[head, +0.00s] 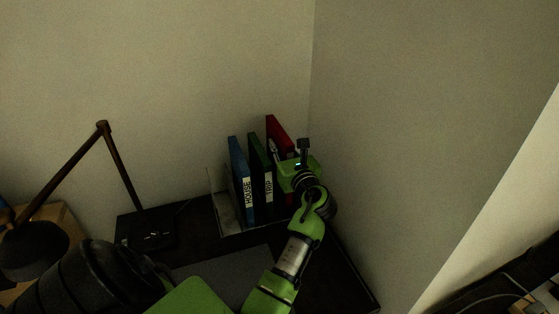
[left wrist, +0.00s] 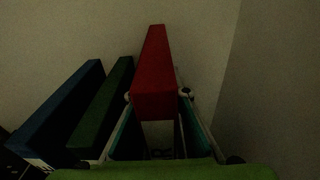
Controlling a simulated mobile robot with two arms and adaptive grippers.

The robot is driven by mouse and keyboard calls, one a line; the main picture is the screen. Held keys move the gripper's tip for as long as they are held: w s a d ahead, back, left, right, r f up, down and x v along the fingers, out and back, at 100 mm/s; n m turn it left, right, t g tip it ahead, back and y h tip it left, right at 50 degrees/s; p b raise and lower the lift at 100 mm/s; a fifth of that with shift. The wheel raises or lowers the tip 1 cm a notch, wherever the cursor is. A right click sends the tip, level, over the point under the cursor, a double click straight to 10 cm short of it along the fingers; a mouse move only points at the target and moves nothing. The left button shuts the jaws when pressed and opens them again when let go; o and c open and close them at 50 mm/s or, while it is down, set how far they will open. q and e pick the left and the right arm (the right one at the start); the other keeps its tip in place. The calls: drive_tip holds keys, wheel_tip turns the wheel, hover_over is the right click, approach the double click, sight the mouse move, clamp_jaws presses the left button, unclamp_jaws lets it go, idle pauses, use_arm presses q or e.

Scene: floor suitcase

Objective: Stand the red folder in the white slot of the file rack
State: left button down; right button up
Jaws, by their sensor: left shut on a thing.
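The red folder (head: 279,136) stands upright at the right end of the row of folders in the head view. In the left wrist view the red folder (left wrist: 153,85) rises between the two fingers of my left gripper (left wrist: 158,97). My left gripper (head: 288,160) is shut on it from the near side and hides much of it in the head view. The file rack (head: 223,216) holds a blue folder (head: 239,165) and a green folder (head: 259,160), to the left of the red one. The red folder's lower end and the slot colour beneath it are hidden. My right gripper is not in view.
The rack stands on a dark desk (head: 345,283) in a wall corner. The wall is close to the right of my left gripper. A brown desk lamp (head: 118,170) stands at the left. The green folder is close beside my fingers.

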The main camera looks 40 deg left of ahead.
use_arm(q)
drive_tip(key=shift+f+b, duration=0.3)
drive_tip(key=shift+f, duration=1.9)
drive_tip(key=shift+f, duration=0.1)
drive_tip(key=c, duration=1.9)
unclamp_jaws()
